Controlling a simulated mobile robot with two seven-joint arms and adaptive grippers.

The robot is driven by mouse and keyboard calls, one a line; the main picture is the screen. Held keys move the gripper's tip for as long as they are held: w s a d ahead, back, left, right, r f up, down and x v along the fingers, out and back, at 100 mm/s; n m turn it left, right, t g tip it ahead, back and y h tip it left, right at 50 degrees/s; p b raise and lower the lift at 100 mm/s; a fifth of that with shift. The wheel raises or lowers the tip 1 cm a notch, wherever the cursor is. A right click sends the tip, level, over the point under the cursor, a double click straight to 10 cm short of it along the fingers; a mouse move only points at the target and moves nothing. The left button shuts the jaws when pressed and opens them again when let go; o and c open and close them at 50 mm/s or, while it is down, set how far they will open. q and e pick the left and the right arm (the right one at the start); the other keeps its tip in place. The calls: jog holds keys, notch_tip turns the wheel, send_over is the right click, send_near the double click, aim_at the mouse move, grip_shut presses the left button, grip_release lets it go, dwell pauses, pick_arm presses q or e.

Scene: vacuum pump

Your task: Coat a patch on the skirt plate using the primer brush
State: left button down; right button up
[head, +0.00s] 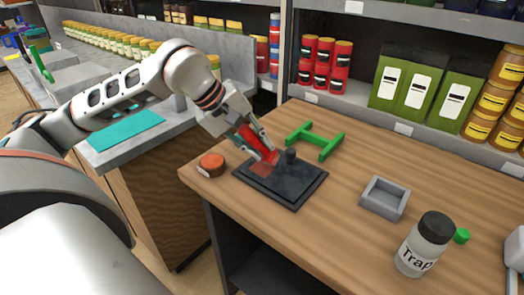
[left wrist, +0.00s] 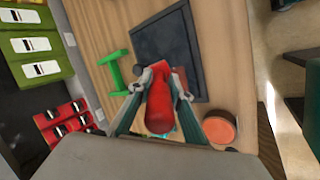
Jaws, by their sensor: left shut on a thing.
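The skirt plate (head: 290,190) is a dark slab lying flat on the wooden table, with a short black knob (head: 291,156) standing on it. A faint reddish patch (head: 259,169) shows on its left part. My left gripper (head: 258,143) is shut on the red primer brush (head: 250,138) and holds it tilted, its lower end over the plate at the patch. I cannot tell whether the bristles touch. In the left wrist view the brush (left wrist: 160,105) sits between the fingers, with the plate (left wrist: 168,38) beyond it.
A round orange-topped pot (head: 212,165) stands left of the plate. A green H-shaped piece (head: 316,141) lies behind it. A grey open box (head: 384,198), a jar labelled Trap (head: 424,246) and a green cap (head: 462,236) are to the right. The table front is clear.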

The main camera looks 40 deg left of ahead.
pick_arm(q)
notch_tip(320, 180, up, 3)
jog(key=shift+p, duration=0.6)
jog(key=shift+r+p, duration=0.4)
jog(key=shift+r, duration=0.25)
jog(key=shift+d+r, duration=0.1)
jog(key=shift+r, duration=0.1)
pick_arm(e)
jog(key=shift+w+d+r, duration=0.1)
jog(key=shift+d+r, duration=0.1)
jog(key=shift+r, duration=0.35)
jog(key=shift+w+d+r, duration=0.1)
jog(key=shift+d+r, duration=0.1)
jog(key=shift+r, duration=0.35)
jog(key=shift+r, duration=0.15)
pick_arm(q)
jog(key=shift+f, duration=0.1)
jog(key=shift+f+b, duration=0.45)
jog(key=shift+f, duration=0.1)
jog(key=shift+r, duration=0.1)
pick_arm(e)
jog(key=shift+s+f, duration=0.2)
jog(key=shift+f, duration=0.7)
